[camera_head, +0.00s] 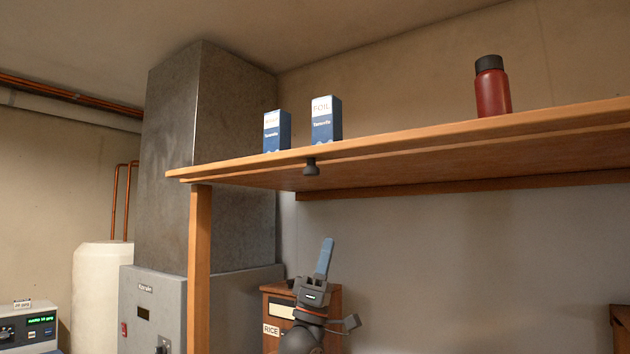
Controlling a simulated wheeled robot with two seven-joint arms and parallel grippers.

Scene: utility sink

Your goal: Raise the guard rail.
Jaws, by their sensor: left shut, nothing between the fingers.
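A long wooden shelf (440,132) runs from the left post to the right edge of the view. A thin wooden strip lies along its front edge; I cannot tell whether this is the guard rail. No rail stands above the shelf top. A small dark knob (311,168) hangs under the front edge, near the shelf's left part. My left gripper (325,258) is below the shelf and the knob, apart from both, with its blue fingers pointing up. The fingers are together, with nothing between them. My right gripper is not in view.
Two blue-and-white boxes, a smaller one (277,131) and a taller one (326,120), and a red bottle (492,90) stand on the shelf. A wooden post (199,265) supports its left end. A wooden box labelled RICE (272,308) is behind my left gripper.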

